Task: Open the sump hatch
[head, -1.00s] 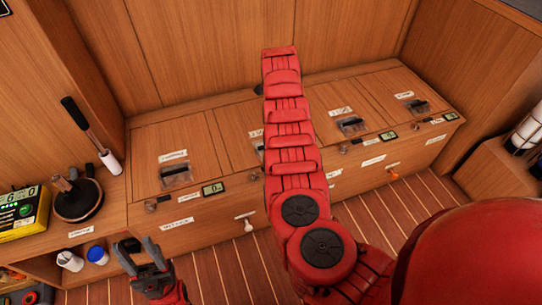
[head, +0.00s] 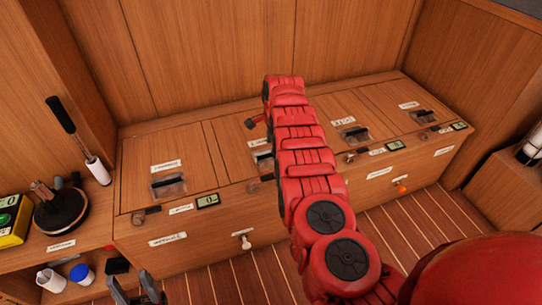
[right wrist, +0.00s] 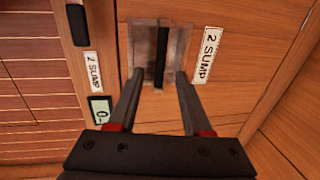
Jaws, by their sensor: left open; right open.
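The sump hatch (right wrist: 225,85) is a flat wooden lid, shut, with a "2 SUMP" label (right wrist: 206,55) in the right wrist view. A dark bar handle (right wrist: 161,55) crosses a pale recessed plate in it. In the head view the hatch (head: 236,136) is second from the left, partly behind my right arm. My right gripper (right wrist: 160,74) is open, its fingertips on either side of the handle's near end; contact cannot be told. My left gripper (head: 137,284) is open at the bottom edge, away from the hatches.
Other shut hatches lie in the same bench top, one to the left (head: 165,160) and others to the right (head: 408,103). A small display (head: 208,200) and knobs line the front. A round black stand (head: 60,211) and yellow box (head: 15,220) stand at left.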

